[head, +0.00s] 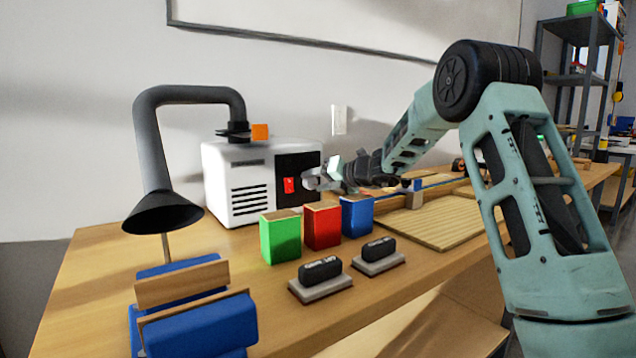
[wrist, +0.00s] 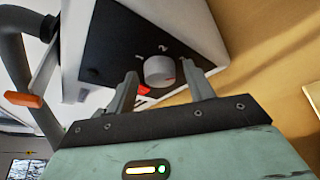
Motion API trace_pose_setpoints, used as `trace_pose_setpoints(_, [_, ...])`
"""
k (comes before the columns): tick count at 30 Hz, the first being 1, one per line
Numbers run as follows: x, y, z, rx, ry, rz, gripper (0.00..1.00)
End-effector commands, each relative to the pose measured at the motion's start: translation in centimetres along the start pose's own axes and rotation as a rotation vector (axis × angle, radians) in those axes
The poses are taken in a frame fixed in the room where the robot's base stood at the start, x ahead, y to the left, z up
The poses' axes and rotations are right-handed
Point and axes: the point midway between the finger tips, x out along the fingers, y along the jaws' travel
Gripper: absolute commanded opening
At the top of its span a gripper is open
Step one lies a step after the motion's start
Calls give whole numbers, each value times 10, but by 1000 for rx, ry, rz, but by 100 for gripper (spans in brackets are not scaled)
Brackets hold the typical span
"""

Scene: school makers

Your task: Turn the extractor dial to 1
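The extractor is a white box (head: 235,185) with side vents and a black front panel (head: 290,163); the box also shows in the wrist view (wrist: 75,50). In the wrist view, a round pale dial (wrist: 159,69) sits on the black panel, with the figures 1 and 2 printed above it. A red switch (head: 289,185) is on the panel, partly behind a finger in the wrist view. My gripper (wrist: 161,76) is open, its fingers on either side of the dial; contact cannot be told.
A grey hose with a black hood (head: 163,212) rises left of the box; an orange-tipped lever (head: 259,131) is on top. Green (head: 281,238), red (head: 322,226) and blue (head: 357,215) blocks stand in front. Two black-handled erasers (head: 320,272) (head: 379,250) lie nearer.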

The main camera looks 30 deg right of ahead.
Motion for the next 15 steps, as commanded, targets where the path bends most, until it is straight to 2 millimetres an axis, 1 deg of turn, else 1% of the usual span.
trace_pose_setpoints(1, [0,0,0,0,0,0,37])
trace_pose_setpoints(2, [0,0,0,0,0,0,29])
trace_pose_setpoints(3, [0,0,0,0,0,0,18])
trace_pose_setpoints(4, [0,0,0,0,0,0,12])
trace_pose_setpoints(15, [0,1,0,-39,3,-17,12])
